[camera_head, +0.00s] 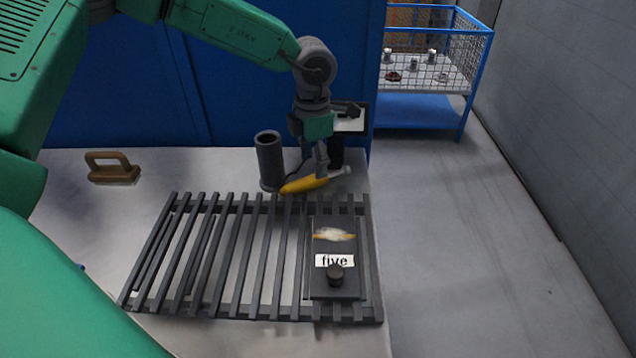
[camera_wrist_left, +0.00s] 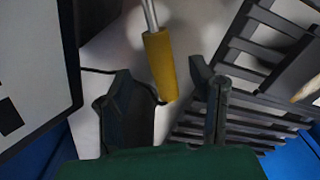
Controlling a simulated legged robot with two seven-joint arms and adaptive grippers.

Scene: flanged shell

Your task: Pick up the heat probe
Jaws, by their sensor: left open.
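The heat probe (camera_head: 305,184) has a yellow handle and a pale metal tip pointing right. It lies on the table behind the slatted rack. In the left wrist view the probe's yellow handle (camera_wrist_left: 160,66) shows between the fingers, with its metal shaft running up out of the frame. My left gripper (camera_head: 322,172) points down right at the probe in the head view. Its two fingers (camera_wrist_left: 170,100) are apart, one on each side of the handle's end; I cannot tell if either touches it. My right gripper is not in view.
A dark cylinder (camera_head: 269,160) stands just left of the probe. A dark slatted rack (camera_head: 232,255) holds a plate labelled "five" (camera_head: 334,285). A brown-handled tool (camera_head: 113,168) lies at left. A dark-framed device (camera_head: 350,117) stands behind the gripper. A blue mesh cart (camera_head: 425,108) is beyond.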

